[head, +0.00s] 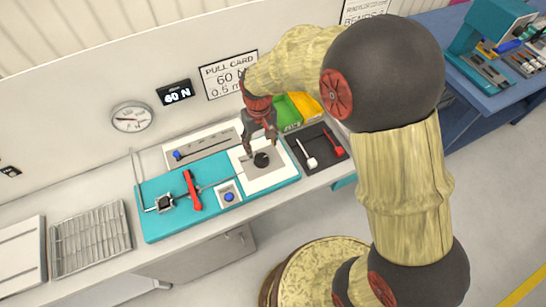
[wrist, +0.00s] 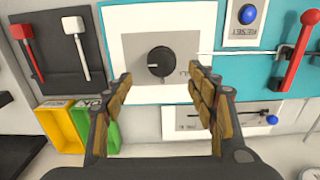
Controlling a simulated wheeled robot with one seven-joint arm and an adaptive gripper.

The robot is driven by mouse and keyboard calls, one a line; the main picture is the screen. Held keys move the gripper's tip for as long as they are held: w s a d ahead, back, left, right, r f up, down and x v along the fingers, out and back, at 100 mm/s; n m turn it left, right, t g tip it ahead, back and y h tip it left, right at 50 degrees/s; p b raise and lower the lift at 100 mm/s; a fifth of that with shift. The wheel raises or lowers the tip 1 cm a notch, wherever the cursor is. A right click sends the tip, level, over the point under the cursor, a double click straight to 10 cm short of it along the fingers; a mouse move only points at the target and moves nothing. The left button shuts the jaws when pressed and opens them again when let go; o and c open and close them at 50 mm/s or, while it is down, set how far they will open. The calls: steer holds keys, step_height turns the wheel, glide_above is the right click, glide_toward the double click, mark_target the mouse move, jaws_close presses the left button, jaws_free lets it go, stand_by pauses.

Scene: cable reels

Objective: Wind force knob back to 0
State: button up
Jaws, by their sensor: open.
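The force knob (head: 261,159) is a round black dial on a grey square of a white panel (head: 277,177), at the right part of the teal bench unit. In the wrist view the knob (wrist: 160,62) shows a small light mark on its left side. My gripper (head: 260,146) is just above the knob, pointing down. In the wrist view my gripper (wrist: 160,76) is open and empty, with one finger on each side of the knob and clear space between. Whether the fingertips reach down to the knob's height I cannot tell.
A display (head: 176,93) reads 60 N, and a pull card (head: 229,75) also shows 60. A red lever (head: 192,190) and blue reset button (head: 229,197) sit left of the knob. A dark tray (head: 330,155) with red and white tools and green and yellow bins (head: 288,112) lie right.

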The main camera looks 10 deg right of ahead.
mark_target(261, 158)
steer(key=shift+a+f, duration=0.15)
steer(key=shift+f, duration=0.25)
steer(key=shift+w+f+b, duration=0.1)
steer(key=shift+f+b, duration=0.45)
steer(key=shift+f, duration=2.95)
steer(key=c, duration=0.3)
steer(key=c, duration=0.8)
steer(key=shift+c, duration=0.3)
